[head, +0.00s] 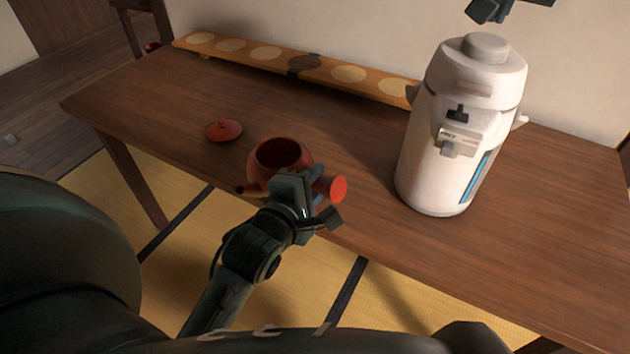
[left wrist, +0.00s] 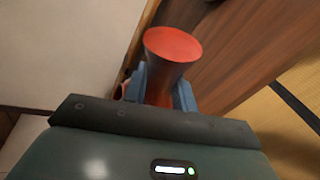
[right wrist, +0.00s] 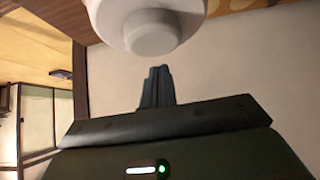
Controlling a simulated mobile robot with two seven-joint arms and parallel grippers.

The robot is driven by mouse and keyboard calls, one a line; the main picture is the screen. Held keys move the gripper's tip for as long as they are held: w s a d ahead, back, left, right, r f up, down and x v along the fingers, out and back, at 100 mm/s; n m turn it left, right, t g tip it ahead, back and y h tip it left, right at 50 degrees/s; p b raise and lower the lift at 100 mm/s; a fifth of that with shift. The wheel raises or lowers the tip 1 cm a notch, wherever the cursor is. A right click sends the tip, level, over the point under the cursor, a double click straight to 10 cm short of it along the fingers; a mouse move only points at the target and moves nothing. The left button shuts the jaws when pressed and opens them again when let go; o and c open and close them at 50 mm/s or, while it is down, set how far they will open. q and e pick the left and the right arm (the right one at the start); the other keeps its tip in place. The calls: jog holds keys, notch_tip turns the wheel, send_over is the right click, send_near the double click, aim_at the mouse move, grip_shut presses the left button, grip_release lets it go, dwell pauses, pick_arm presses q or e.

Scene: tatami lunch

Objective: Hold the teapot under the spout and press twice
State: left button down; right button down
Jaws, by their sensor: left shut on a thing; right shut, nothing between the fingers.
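The red teapot (head: 259,180) is lidless and upright at the table's front edge, left of the dispenser; I cannot tell if it touches the table. Its flared handle (head: 339,189) points right. My left gripper (head: 314,197) is shut on this handle, which shows between the fingers in the left wrist view (left wrist: 172,45). The white hot-water dispenser (head: 422,170) stands upright on the table, with a dark spout (head: 458,113) on its front and a round push button (head: 485,46) on top. My right gripper (head: 484,11) is shut and empty above the button, apart from it.
The teapot lid (head: 225,130) lies on the wooden table (head: 350,130) behind and left of the teapot. A long wooden board with round pads (head: 230,52) runs along the wall. The table is clear in front of the dispenser and to its right.

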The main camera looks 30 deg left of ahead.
jog(key=shift+f, duration=0.3)
pick_arm(q)
jog(key=shift+r, duration=0.1)
jog(key=shift+d+r+h, duration=0.15)
jog(key=shift+d+h, duration=0.15)
jog(key=shift+d, duration=0.1)
jog(key=s+d+r+m+g+h, duration=0.2)
jog(key=s+d+m+g+h, duration=0.2)
jog(key=s+d+m+h, duration=0.45)
jog(key=s+d+r+m+g+h, duration=0.1)
jog(key=s+d+m+g+h, duration=0.5)
jog(key=d, duration=0.6)
jog(key=w+n+t+y, duration=0.1)
jog(key=w, duration=1)
jog(key=shift+d+r+n+t, duration=0.15)
jog(key=shift+r+n+t, duration=0.1)
jog(key=shift+n+t, duration=0.1)
jog(key=shift+y, duration=0.35)
